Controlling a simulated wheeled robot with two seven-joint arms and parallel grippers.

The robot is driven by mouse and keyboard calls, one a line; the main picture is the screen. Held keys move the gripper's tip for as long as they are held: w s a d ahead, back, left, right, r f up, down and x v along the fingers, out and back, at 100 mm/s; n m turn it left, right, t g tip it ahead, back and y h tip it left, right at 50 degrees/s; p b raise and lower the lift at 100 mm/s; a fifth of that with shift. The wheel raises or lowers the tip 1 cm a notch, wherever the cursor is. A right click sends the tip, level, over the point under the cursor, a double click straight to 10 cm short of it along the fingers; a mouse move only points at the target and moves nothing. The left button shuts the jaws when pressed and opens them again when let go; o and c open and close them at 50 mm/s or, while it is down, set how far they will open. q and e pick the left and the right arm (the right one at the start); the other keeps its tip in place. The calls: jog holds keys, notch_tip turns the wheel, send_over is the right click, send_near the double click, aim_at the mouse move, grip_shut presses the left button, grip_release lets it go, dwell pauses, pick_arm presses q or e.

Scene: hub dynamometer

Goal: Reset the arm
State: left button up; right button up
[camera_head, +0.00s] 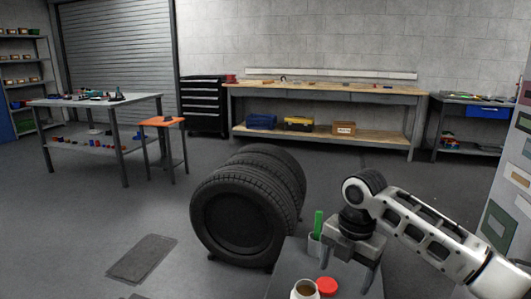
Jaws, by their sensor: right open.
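My right arm comes in from the right edge in the head view. Its gripper (347,273) points down over a small grey table (284,270) at the bottom of the view. The jaws are open and nothing shows between them. My left gripper is out of view.
Several tyres (240,215) stand behind-left. A grey cabinet (501,190) stands at right. Open floor lies left.

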jog(key=s+a+f+m+t+y+p, duration=0.3)
jog(key=s+a+f+m+t+y, duration=0.25)
jog(key=s+a+f+m, duration=0.6)
pick_arm(q)
jog(key=p, duration=0.1)
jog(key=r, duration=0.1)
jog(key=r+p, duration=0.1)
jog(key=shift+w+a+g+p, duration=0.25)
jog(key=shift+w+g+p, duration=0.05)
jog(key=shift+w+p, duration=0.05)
pick_arm(e)
jog(key=s+d+r+m+t+h, duration=0.1)
jog(key=s+d+m+t+h, duration=0.1)
jog(key=s+d+m+t, duration=0.3)
jog(key=s+d+m, duration=0.4)
jog(key=s+m, duration=0.1)
jog(key=m, duration=0.4)
jog(key=shift+s, duration=0.25)
